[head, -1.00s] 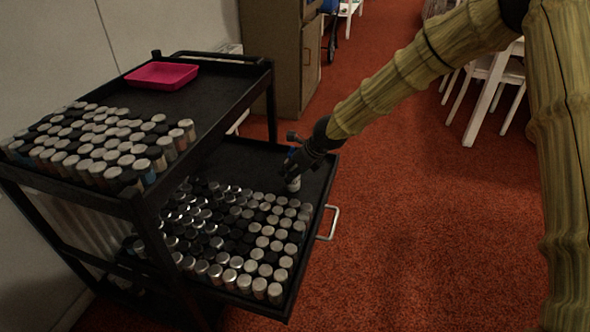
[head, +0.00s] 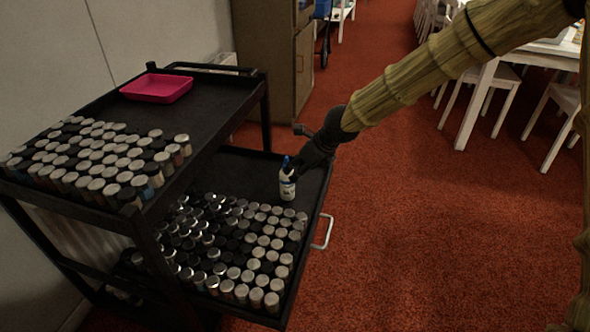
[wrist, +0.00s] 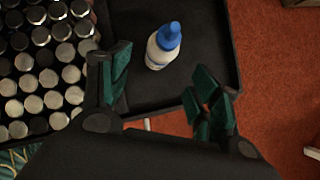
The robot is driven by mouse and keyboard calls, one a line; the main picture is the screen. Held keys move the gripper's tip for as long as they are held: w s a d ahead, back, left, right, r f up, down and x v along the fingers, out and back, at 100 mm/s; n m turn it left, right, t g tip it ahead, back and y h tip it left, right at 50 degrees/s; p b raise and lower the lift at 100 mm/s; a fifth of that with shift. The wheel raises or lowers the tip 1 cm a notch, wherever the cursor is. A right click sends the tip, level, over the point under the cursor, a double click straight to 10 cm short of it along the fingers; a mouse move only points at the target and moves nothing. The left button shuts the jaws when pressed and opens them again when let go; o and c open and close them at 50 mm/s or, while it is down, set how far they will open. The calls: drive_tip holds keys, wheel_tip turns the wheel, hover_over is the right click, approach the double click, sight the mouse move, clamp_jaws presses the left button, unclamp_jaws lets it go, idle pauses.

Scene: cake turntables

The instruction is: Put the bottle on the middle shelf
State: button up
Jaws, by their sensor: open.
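The bottle (head: 287,184) is white with a blue cap and a label. It stands upright on the pulled-out middle shelf (head: 255,170) of the black cart, just behind the rows of jars. In the wrist view the bottle (wrist: 163,46) stands on bare black shelf, beyond the fingertips and between their lines. My gripper (head: 308,158) is beside the bottle, at its upper right in the head view. In the wrist view my gripper (wrist: 160,88) is open, with its green-padded fingers apart and nothing between them.
Several silver- and black-lidded jars (head: 240,245) fill the front of the middle shelf. More jars (head: 100,165) and a pink tray (head: 157,88) are on the top shelf. A metal handle (head: 325,232) sticks out at the right. Red carpet (head: 400,230) is clear to the right.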

drive_tip(key=shift+v, duration=1.45)
drive_tip(key=shift+p, duration=0.3)
